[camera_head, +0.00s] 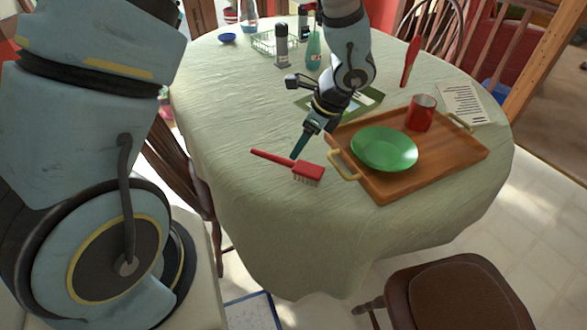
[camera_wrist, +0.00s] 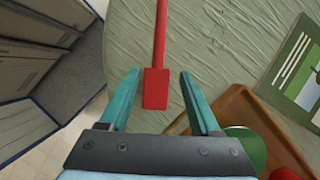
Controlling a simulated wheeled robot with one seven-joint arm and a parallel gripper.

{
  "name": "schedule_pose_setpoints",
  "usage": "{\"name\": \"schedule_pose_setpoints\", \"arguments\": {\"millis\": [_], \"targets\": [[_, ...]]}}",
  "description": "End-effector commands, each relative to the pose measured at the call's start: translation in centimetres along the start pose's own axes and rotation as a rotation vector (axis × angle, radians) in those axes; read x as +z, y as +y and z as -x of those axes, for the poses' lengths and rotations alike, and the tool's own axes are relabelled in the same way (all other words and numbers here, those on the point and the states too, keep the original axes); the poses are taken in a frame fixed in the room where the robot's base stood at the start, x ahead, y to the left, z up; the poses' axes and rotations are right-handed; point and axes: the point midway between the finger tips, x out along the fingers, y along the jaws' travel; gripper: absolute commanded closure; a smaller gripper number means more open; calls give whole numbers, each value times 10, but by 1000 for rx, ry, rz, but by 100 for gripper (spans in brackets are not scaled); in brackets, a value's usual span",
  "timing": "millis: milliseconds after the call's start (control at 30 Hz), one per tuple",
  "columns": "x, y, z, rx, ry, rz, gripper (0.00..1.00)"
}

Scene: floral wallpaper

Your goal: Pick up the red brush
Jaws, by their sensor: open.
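The red brush (camera_head: 307,172) lies on the pale green tablecloth near the table's front edge, left of the wooden tray. My gripper (camera_head: 297,155) is over the brush with teal fingers. In the wrist view the gripper (camera_wrist: 152,88) is open, and the red brush's head (camera_wrist: 156,90) lies between the two fingers with a gap on each side. The handle runs to the top of that view. I cannot tell the exact height of the fingertips above the brush.
The wooden tray (camera_head: 385,193) holds a green plate (camera_head: 385,148) and a red mug (camera_head: 421,113), close to the right of the brush. The tablecloth (camera_head: 215,110) is clear on the left.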

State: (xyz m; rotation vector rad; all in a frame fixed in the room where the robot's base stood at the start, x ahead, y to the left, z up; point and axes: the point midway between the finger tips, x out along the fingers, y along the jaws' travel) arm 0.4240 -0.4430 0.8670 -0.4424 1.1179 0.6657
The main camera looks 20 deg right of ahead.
Motion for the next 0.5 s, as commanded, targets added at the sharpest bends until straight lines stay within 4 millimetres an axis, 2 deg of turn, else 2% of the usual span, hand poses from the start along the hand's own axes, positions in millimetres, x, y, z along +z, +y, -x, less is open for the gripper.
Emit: {"name": "schedule_pose_setpoints", "arguments": {"millis": [100,367,500], "targets": [[0,1,-18,3,-1,1,36],[-1,2,-36,3,1,2,36],[-4,4,-54,4,0,2,36]]}}
